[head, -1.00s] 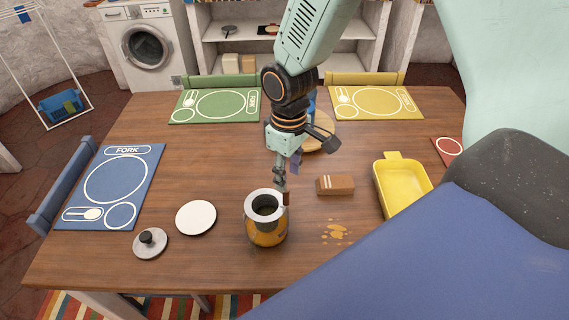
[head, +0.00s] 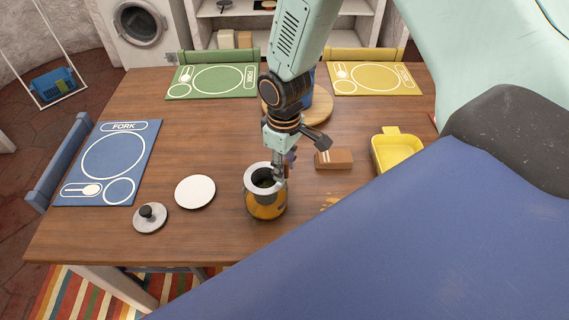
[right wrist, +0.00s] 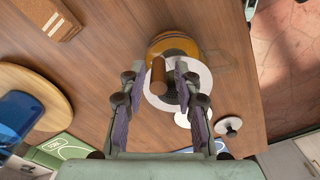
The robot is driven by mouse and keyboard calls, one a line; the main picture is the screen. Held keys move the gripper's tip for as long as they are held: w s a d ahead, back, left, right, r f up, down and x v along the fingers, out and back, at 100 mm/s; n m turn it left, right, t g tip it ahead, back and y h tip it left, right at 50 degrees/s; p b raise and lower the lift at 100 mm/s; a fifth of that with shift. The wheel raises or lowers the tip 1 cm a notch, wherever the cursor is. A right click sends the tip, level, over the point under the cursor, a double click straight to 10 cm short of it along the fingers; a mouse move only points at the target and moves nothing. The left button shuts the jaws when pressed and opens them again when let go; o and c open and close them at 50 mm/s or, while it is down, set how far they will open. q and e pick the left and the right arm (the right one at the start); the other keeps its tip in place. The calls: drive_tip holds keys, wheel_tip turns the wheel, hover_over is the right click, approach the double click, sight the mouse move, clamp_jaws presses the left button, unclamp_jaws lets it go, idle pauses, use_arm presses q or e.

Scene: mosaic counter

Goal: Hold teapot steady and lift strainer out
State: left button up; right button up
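The yellow teapot (head: 266,210) with a pale metal rim stands upright on the wooden table in the head view. It also shows in the right wrist view (right wrist: 175,44). The strainer's dark mesh (right wrist: 171,94) sits in its mouth inside a pale ring. A brown handle (right wrist: 157,76), which looks like the strainer's, stands out toward the right wrist camera. My right gripper (head: 281,168) is at the teapot's rim. In the right wrist view its fingers (right wrist: 158,72) are open on either side of the handle, with gaps showing. My left gripper is not in view.
A lid (head: 150,219) and white disc (head: 195,192) lie left of the teapot. A brown block (head: 334,159) and yellow tray (head: 398,153) are to the right. A round wooden board (head: 319,112) with a blue object is behind. A large blue surface covers the lower right.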

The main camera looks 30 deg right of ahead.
drive_tip(key=shift+d, duration=0.2)
drive_tip(key=c, duration=0.3)
drive_tip(key=shift+s, duration=0.1)
clamp_jaws()
drive_tip(key=shift+a, duration=0.2)
drive_tip(key=shift+o, duration=1.6)
unclamp_jaws()
drive_tip(key=shift+d, duration=0.15)
drive_tip(key=shift+o, duration=1.4)
